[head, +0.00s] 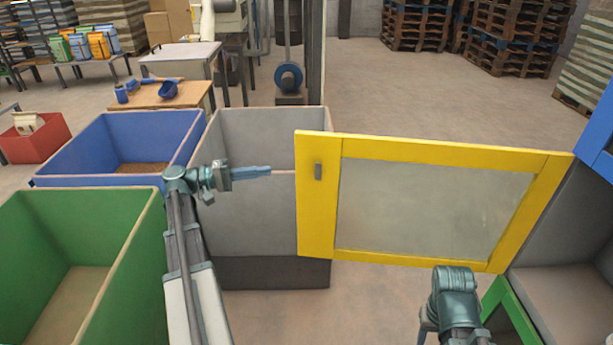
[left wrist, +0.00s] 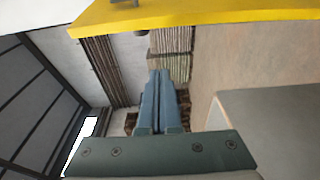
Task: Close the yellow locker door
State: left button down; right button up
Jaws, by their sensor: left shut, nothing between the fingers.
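The yellow locker door (head: 420,153) stands wide open, hinged on the right side at the locker (head: 570,255). My left gripper (head: 268,171) is shut and empty, a little left of the door's free edge, pointing right. In the left wrist view the shut fingers (left wrist: 160,85) show in the middle, and the yellow door frame (left wrist: 200,14) crosses the top. My right arm shows at the lower right in front of the door; its fingers are not clearly visible.
A green bin (head: 140,255), a blue bin (head: 190,140) and a grey bin (head: 245,235) stand on the left. A table with blue scoops (head: 168,91) is behind them. Pallet stacks (head: 515,35) stand far back. The floor behind the door is clear.

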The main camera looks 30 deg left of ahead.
pick_arm(q)
jog(key=w+d, duration=0.2)
jog(key=d, duration=0.7)
jog(key=shift+w, duration=0.35)
dwell(0.3)
